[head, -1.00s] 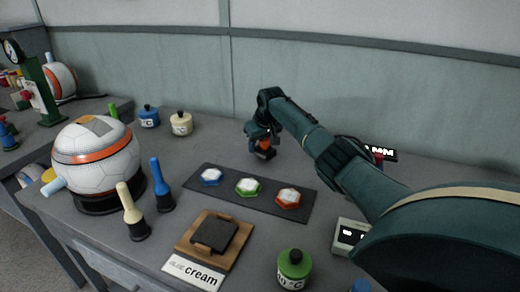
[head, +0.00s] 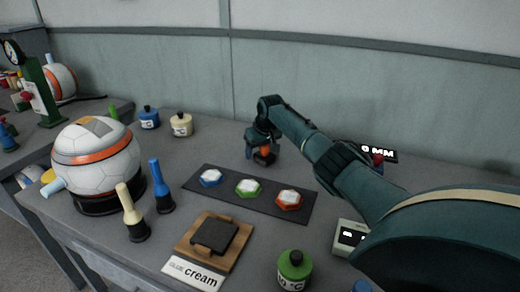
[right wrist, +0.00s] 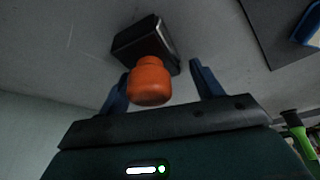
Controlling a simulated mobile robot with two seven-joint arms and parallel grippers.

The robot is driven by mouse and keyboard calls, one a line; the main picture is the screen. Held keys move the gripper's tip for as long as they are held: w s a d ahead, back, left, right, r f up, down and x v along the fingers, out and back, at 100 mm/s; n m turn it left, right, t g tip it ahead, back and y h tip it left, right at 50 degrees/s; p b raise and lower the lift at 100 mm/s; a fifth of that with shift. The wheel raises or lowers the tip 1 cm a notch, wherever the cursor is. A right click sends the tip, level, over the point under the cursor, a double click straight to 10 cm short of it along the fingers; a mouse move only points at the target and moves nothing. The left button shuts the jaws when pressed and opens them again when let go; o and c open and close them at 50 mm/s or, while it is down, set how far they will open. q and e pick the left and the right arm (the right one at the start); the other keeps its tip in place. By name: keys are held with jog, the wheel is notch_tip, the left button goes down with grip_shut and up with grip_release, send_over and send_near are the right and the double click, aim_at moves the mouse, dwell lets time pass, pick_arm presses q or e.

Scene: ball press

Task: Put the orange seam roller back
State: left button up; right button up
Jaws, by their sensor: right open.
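The orange seam roller (head: 265,151) has an orange knob and a dark block-like base. It appears to stand on the grey bench behind the dark strip of hexagon tiles. In the right wrist view the orange roller (right wrist: 149,82) has its knob between the two blue fingers, with the dark base beyond them. My right gripper (head: 262,147) is open around the knob; in the right wrist view the right gripper (right wrist: 158,80) shows gaps beside it. Whether a finger touches the knob is unclear. My left gripper is not in view.
The dark tile strip (head: 228,208) lies just in front of the roller. A cream pot (head: 182,126) and a blue pot (head: 149,119) stand to the left. A panelled ball (head: 97,160), blue and cream tools, and a green pot (head: 294,271) are nearer. The bench around the roller is clear.

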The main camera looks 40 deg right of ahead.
aim_at(266, 158)
jog(key=p+v, duration=0.1)
jog(key=v, duration=1.1)
jog(key=shift+p, duration=0.4)
jog(key=shift+s+r, duration=0.1)
